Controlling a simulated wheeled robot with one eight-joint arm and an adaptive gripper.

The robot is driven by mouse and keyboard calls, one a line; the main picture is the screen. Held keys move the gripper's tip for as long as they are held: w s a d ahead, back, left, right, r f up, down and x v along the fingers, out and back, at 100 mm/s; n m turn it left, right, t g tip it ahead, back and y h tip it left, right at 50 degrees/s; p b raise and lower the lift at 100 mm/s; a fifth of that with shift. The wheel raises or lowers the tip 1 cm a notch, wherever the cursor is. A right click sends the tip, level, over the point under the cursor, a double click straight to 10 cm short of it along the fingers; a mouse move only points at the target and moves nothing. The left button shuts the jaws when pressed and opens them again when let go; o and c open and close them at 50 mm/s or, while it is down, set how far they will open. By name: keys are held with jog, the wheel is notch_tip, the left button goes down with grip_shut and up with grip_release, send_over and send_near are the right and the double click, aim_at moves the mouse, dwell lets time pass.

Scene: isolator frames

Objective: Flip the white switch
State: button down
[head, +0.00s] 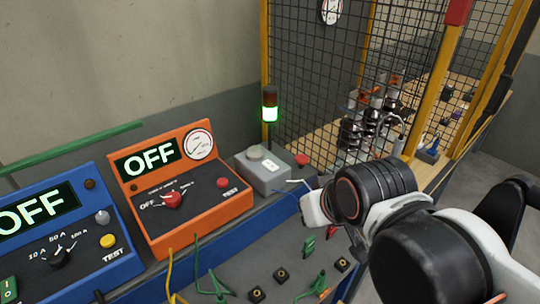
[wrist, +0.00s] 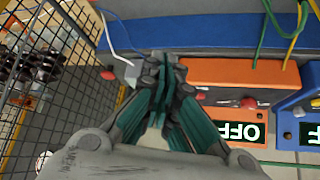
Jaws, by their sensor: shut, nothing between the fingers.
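A light grey box (head: 263,172) stands right of the orange OFF panel in the head view. It carries a pale round knob (head: 255,153) and a small white label plate. I cannot tell for sure which part is the white switch. In the wrist view a pale edge of the box (wrist: 131,73) shows just left of my fingertips, and the rest is hidden behind my gripper. My gripper (wrist: 165,68) is shut and empty, with its dark green fingers together. It appears over the box area; whether it touches anything cannot be told.
The orange panel (head: 180,215) and a blue panel (head: 55,245) stand to the left. A wire mesh fence (head: 320,90) stands behind. Cables hang in front.

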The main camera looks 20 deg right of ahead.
jog(key=w+a+r+n+y+p, duration=0.1)
jog(key=w+r+n+p, duration=0.2)
jog(key=w, duration=0.5)
jog(key=w+a+r+y+p, duration=0.1)
jog(key=w+r+y+p, duration=0.15)
jog(key=w+r, duration=0.35)
jog(key=w+d+f+n+t+p, duration=0.1)
jog(key=w+d+f+p, duration=0.2)
jog(key=w, duration=0.5)
jog(key=shift+w+d+f+n, duration=0.35)
jog(key=shift+d+f, duration=0.2)
jog(key=shift+d, duration=0.5)
jog(key=shift+w, duration=0.1)
jog(key=b, duration=0.2)
send_over(268, 163)
notch_tip(268, 163, down, 7)
jog(key=shift+f, duration=0.15)
notch_tip(268, 163, down, 2)
jog(key=shift+f+b, duration=0.15)
jog(key=shift+b, duration=0.2)
jog(key=shift+f, duration=0.75)
jog(key=shift+d, duration=0.1)
